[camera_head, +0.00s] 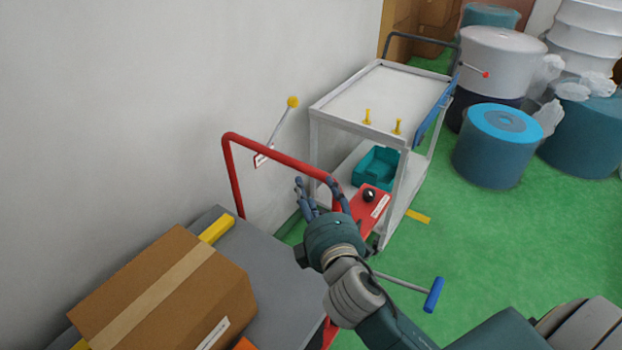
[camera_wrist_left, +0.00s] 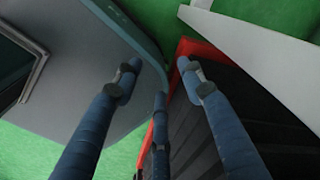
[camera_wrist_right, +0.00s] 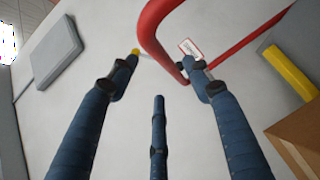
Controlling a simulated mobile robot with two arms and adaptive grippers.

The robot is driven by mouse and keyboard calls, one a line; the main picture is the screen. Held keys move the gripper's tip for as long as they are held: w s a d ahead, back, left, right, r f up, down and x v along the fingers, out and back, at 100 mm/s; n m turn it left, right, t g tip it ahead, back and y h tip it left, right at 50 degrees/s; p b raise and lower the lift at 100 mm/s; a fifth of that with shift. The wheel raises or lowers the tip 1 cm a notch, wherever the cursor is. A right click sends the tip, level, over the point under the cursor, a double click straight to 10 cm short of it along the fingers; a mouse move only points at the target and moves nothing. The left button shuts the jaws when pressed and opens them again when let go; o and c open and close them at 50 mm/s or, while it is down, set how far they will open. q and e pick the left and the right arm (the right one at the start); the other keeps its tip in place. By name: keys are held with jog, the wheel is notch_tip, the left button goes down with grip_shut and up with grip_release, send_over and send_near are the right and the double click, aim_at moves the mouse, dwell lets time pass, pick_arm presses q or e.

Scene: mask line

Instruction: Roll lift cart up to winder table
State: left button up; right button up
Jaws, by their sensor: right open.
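The lift cart has a grey deck (camera_head: 290,285) and a red push handle (camera_head: 270,152), and it stands along the wall at lower left. A cardboard box (camera_head: 165,290) lies on the deck. My right gripper (camera_head: 318,188) is open at the handle's right corner. In the right wrist view, the red bar (camera_wrist_right: 155,35) shows between and beyond the fingertips, nearer the right one; contact is unclear. My left gripper (camera_wrist_left: 162,68) is open and empty in its wrist view, above a grey panel and a red-edged dark surface. No winder table can be made out for certain.
A white two-shelf trolley (camera_head: 375,95) with yellow pegs and a teal bin (camera_head: 375,168) stands just beyond the handle. Blue and white rolls (camera_head: 495,145) stand at upper right. The wall (camera_head: 130,100) borders the left.

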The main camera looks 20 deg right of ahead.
jog(key=v, duration=0.2)
jog(key=shift+s, duration=0.4)
